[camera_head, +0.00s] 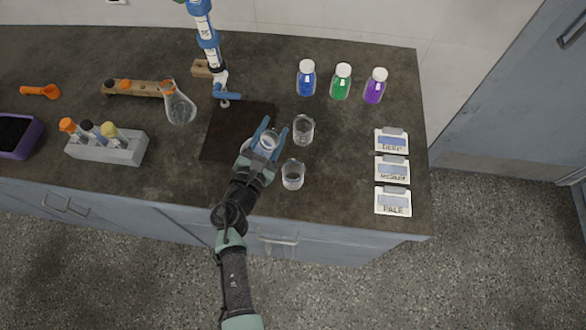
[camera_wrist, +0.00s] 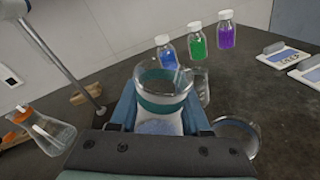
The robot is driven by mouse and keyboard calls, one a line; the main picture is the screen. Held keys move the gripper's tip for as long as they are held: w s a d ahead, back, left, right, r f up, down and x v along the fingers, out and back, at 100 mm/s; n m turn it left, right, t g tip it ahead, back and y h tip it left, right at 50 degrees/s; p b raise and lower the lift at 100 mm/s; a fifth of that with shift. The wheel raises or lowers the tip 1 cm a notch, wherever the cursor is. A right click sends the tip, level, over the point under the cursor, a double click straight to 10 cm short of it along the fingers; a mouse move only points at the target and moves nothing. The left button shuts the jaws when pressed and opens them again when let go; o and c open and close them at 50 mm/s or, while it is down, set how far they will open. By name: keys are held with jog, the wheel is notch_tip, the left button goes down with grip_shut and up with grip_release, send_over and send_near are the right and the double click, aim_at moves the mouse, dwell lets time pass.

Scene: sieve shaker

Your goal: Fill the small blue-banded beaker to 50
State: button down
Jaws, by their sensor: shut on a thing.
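My gripper (camera_head: 267,141) is shut on a clear glass beaker, gripped between its two blue fingers. The beaker (camera_wrist: 165,88) stands upright in the wrist view with a teal-looking band around it. I see no clear liquid level in it, and I cannot tell whether its base touches the surface below. It is over the right part of a dark square mat (camera_head: 222,143). A blue-and-white dispensing column (camera_head: 207,38) with a blue tap (camera_head: 228,96) stands behind the mat, its outlet up and left of the held beaker in the head view.
Two other clear beakers stand close on the right, one behind (camera_head: 304,132) and one in front (camera_head: 292,176). Blue (camera_head: 306,82), green (camera_head: 341,85) and purple (camera_head: 375,90) bottles stand at the back right. Labelled cards (camera_head: 392,170) lie right. A flask (camera_head: 180,109) stands left of the mat.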

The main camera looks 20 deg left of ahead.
jog(key=d+m+b, duration=0.1)
jog(key=m+b, duration=0.1)
jog(key=b, duration=0.1)
jog(key=d+f+m+b, duration=0.1)
jog(key=m+b, duration=0.1)
jog(key=b, duration=0.1)
jog(key=shift+s+d+t+y, duration=0.1)
jog(key=shift+t+y, duration=0.3)
jog(key=shift+f+m+b, duration=0.2)
jog(key=shift+m+b, duration=0.6)
jog(key=shift+b, duration=0.4)
dwell(0.7)
jog(key=shift+r+m+t+b, duration=0.4)
jog(key=shift+m+b, duration=0.25)
jog(key=shift+m, duration=0.15)
dwell(1.7)
jog(key=shift+d+r+m+b, duration=0.1)
jog(key=shift+m+b, duration=0.8)
dwell(1.7)
